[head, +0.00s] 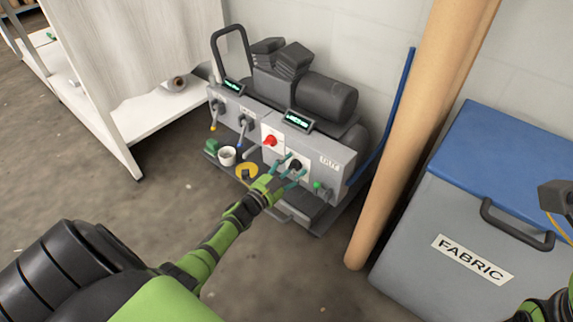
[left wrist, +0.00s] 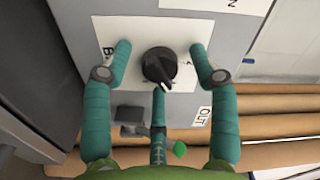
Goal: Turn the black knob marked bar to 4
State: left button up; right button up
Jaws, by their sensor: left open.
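The black knob sits on a white plate on the grey machine's front. It shows clearly in the left wrist view (left wrist: 157,66), with a pale pointer mark at its lower right edge. A partly hidden label starting with B is left of it; the scale numbers cannot be read. In the head view, the knob (head: 295,165) is partly covered by my left gripper (head: 287,168). That gripper is open, its teal fingers spread around the knob on several sides. In the left wrist view, the side fingers (left wrist: 160,62) stand apart from it; the lower finger is close, contact unclear.
A tall brown roll (head: 400,140) and a FABRIC bin (head: 425,270) are on the right.

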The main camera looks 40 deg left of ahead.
pick_arm(q)
jog(key=s, duration=1.2)
jog(key=shift+a, duration=0.45)
